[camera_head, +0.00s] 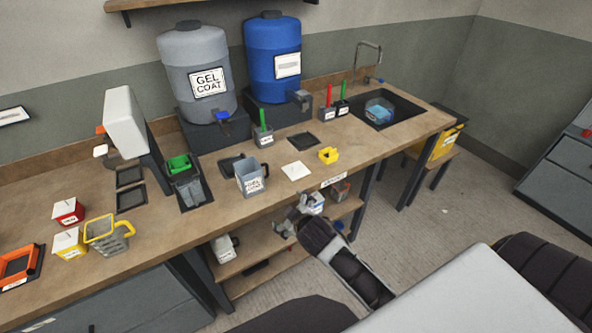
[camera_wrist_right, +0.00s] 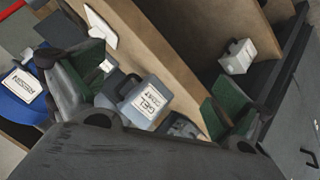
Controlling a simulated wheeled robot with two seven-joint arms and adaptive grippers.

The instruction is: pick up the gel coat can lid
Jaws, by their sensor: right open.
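The grey gel coat can (camera_head: 252,185) stands upright on the bench, its handle to the right and its top apparently open. It also shows in the right wrist view (camera_wrist_right: 146,101), between and beyond my fingers. A flat white square piece (camera_head: 296,171) lies on the bench to its right and may be the lid; I cannot tell for sure. It looks like the white plate (camera_wrist_right: 101,27) in the right wrist view. My right gripper (camera_head: 292,214) is open and empty in front of the bench edge, apart from the can and white piece. My left gripper is not in view.
A yellow cup (camera_head: 328,155) sits right of the white piece. A grey gel coat drum (camera_head: 196,70) and a blue drum (camera_head: 273,60) stand behind. A lower shelf (camera_head: 262,270) with containers lies under the bench. The sink (camera_head: 385,108) is at the far right.

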